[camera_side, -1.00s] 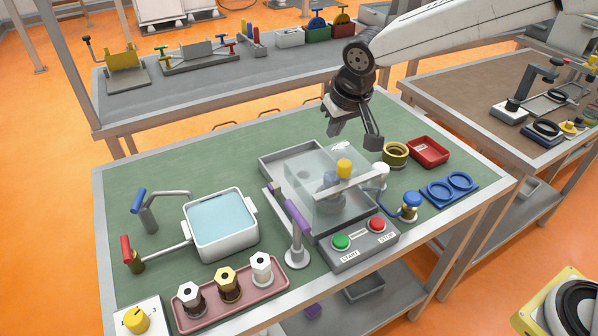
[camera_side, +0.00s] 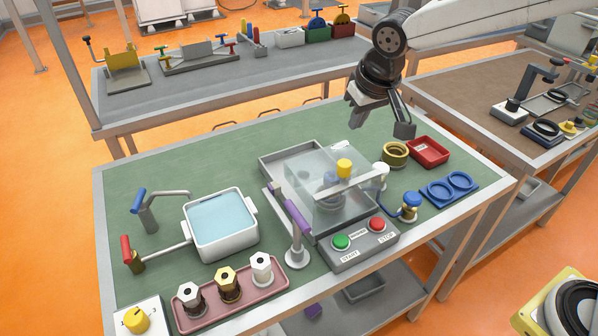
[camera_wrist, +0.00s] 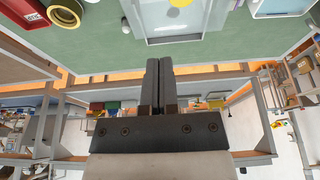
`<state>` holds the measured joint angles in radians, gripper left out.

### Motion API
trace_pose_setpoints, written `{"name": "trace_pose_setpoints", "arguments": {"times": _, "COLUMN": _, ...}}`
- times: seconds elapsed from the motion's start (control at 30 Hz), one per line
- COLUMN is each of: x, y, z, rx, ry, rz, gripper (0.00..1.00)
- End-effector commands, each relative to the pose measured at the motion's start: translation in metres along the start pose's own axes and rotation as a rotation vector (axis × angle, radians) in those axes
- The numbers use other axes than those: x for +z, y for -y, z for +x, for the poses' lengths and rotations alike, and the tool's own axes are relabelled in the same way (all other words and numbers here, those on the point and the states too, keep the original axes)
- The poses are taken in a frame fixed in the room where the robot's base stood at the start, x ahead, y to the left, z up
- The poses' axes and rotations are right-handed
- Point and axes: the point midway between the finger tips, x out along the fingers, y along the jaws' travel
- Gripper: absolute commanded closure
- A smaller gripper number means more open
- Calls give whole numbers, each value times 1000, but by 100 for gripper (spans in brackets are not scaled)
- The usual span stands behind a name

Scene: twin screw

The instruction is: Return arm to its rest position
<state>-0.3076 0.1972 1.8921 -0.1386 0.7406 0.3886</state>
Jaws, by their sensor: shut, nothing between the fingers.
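My gripper (camera_side: 356,120) hangs in the air above the back right of the green bench, clear of everything on it. In the wrist view my gripper (camera_wrist: 159,62) has its two dark fingers together, with nothing held between them. The twin-screw machine with its clear cover (camera_side: 325,195) stands below and to the left of my gripper in the side view. Part of it shows at the top of the wrist view.
A brass ring (camera_side: 395,154) and a red tray (camera_side: 429,151) lie below my gripper. The air around my gripper is free.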

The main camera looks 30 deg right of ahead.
Motion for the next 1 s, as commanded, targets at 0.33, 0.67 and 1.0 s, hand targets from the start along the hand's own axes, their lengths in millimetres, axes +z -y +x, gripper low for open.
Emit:
{"name": "trace_pose_setpoints", "arguments": {"times": 0.33, "x": 83, "y": -70, "z": 38, "rx": 1, "ry": 56, "rz": -1, "gripper": 100}}
{"name": "trace_pose_setpoints", "arguments": {"times": 0.67, "x": 168, "y": -114, "z": 57, "rx": 3, "ry": 91, "rz": 6, "gripper": 100}}
{"name": "trace_pose_setpoints", "arguments": {"times": 1.0, "x": 190, "y": -122, "z": 60, "rx": 5, "ry": 98, "rz": 6, "gripper": 100}}
